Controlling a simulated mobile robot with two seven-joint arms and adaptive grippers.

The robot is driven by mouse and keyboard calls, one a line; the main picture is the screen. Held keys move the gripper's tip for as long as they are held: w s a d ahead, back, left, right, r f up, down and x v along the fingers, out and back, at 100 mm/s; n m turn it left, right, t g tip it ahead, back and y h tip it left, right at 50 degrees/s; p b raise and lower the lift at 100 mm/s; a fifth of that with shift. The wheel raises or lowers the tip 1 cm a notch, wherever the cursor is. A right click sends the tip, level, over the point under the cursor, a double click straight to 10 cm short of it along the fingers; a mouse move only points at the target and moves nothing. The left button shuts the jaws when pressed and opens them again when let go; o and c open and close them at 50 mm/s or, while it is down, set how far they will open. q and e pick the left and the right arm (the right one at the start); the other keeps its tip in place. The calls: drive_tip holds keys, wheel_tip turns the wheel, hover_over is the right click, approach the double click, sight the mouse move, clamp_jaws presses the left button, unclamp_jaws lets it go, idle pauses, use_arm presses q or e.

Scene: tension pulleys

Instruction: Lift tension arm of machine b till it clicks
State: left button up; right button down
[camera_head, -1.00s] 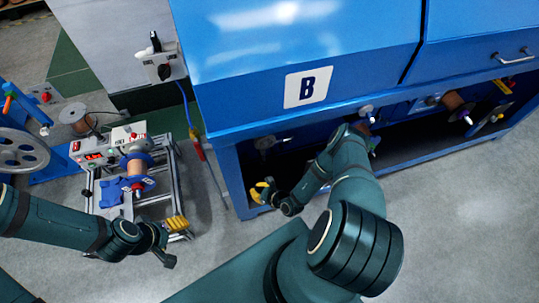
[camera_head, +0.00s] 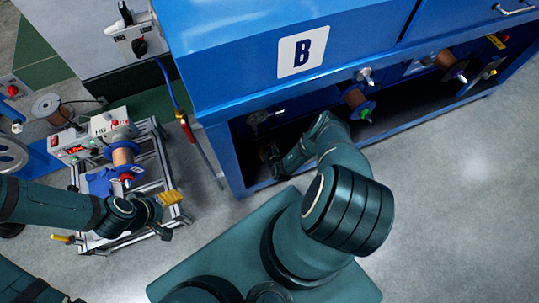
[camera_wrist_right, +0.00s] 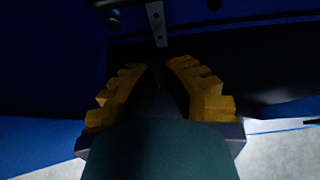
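Machine B (camera_head: 285,55) is a large blue cabinet with a white "B" label (camera_head: 302,52). My right gripper (camera_head: 270,158) is inside the shaded open bay under its left end. In the right wrist view, my right gripper's yellow ridged fingers (camera_wrist_right: 160,66) stand apart, with no object visible between them. A grey metal strip with holes (camera_wrist_right: 157,22) lies just beyond the fingertips; it looks like the tension arm, but darkness hides most of it. No contact is visible. My left gripper (camera_head: 168,215) is beside the small machine at left; its opening cannot be made out.
A copper spool with blue flanges (camera_head: 357,100) hangs in the bay right of my right forearm. Another spool (camera_head: 447,60) is farther right. A metal-framed winding machine (camera_head: 110,150) stands at left. A red-and-blue rod (camera_head: 186,130) is by the cabinet corner. Floor at right is clear.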

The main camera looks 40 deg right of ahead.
use_arm(q)
drive_tip(key=shift+f, duration=0.25)
use_arm(e)
drive_tip(key=shift+w+d+r, duration=0.1)
drive_tip(key=shift+w+r, duration=0.2)
drive_tip(key=shift+r, duration=0.3)
drive_tip(key=shift+w+r, duration=0.25)
drive_tip(key=shift+r, duration=0.35)
drive_tip(key=shift+w+d+r, duration=0.1)
drive_tip(key=shift+w+r, duration=0.2)
drive_tip(key=shift+r, duration=0.3)
use_arm(q)
drive_tip(key=shift+a+r, duration=0.1)
use_arm(e)
drive_tip(key=shift+r, duration=0.1)
